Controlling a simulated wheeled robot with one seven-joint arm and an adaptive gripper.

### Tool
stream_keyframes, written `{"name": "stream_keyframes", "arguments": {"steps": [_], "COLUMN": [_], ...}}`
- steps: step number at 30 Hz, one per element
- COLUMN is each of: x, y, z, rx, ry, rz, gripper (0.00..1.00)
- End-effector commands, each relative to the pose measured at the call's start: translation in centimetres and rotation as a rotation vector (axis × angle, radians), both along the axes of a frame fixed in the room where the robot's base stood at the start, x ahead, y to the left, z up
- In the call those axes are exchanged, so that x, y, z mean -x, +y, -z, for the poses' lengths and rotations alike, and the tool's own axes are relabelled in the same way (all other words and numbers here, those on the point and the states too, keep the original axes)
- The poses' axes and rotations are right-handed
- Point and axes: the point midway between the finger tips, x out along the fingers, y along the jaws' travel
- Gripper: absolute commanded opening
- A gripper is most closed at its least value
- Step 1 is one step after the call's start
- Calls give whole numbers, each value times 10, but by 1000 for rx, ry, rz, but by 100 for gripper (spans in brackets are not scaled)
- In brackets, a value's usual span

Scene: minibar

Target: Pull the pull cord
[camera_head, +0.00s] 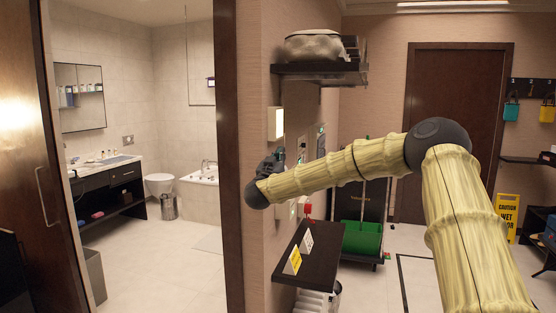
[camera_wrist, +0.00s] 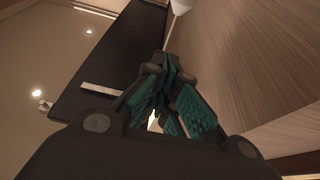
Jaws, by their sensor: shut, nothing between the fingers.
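My gripper (camera_head: 272,160) is dark and sits at the end of my arm, close to the beige wall beside the doorway. In the wrist view its teal-padded fingers (camera_wrist: 167,72) are together with nothing seen between them. A white cone-shaped piece with a thin pale stem (camera_wrist: 180,6) shows at the top of the wrist view, just beyond the fingertips. It may be the pull cord, but I cannot tell for sure. Whether the fingers touch the stem is unclear. In the head view my gripper and arm cover part of the wall, and no cord is clearly visible there.
A lit wall box (camera_head: 275,123) is just above my gripper. A dark shelf (camera_head: 318,76) is higher up, and a dark ledge with small signs (camera_head: 310,262) is below. A small red object (camera_head: 308,209) is under my arm. The bathroom doorway opens at left.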

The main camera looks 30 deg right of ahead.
Motion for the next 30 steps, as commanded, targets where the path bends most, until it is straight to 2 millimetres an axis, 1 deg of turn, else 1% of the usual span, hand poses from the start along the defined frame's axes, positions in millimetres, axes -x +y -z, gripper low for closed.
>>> {"name": "stream_keyframes", "arguments": {"steps": [1, 4, 6, 9, 15, 21, 30], "x": [-5, -14, -14, -14, -14, -14, -14], "y": [-9, -21, -20, -20, -19, -19, -19], "z": [-5, -11, 2, 12, 27, 32, 33], "rx": [-1, -1, -2, 0, 0, 0, 0], "ry": [-1, -1, 4, 3, 0, 0, 0], "rz": [4, 5, 2, 2, 1, 1, 1], "gripper": [0, 0, 0, 0, 0, 0, 0]}}
